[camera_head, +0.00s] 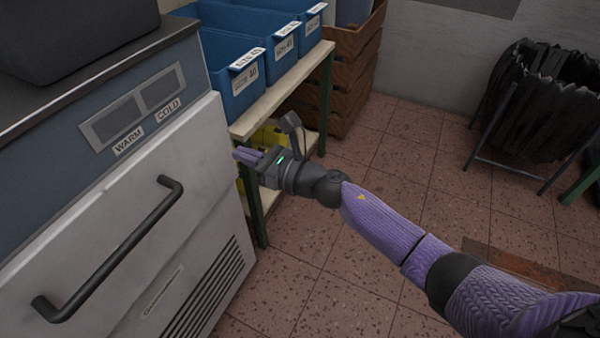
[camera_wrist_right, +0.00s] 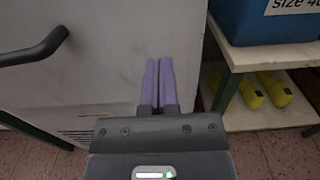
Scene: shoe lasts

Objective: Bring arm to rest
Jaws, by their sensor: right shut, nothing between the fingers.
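My right arm (camera_head: 385,222) reaches in from the lower right in the head view. Its gripper (camera_head: 243,155) is beside the right edge of the white cabinet front and before the shelf. In the right wrist view the two purple fingers (camera_wrist_right: 158,82) are together with nothing between them, pointing toward the cabinet front. Whether the fingertips touch the cabinet, I cannot tell. My left gripper is not in view.
The cabinet (camera_head: 150,190) has a dark bar handle (camera_head: 110,250) and WARM and COLD labels. Blue bins (camera_head: 235,75) stand on the shelf (camera_head: 285,92), with yellow lasts (camera_wrist_right: 272,90) below. A wooden crate (camera_head: 350,85) and a rack of black items (camera_head: 540,100) stand behind. Tiled floor (camera_head: 420,150) is open between.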

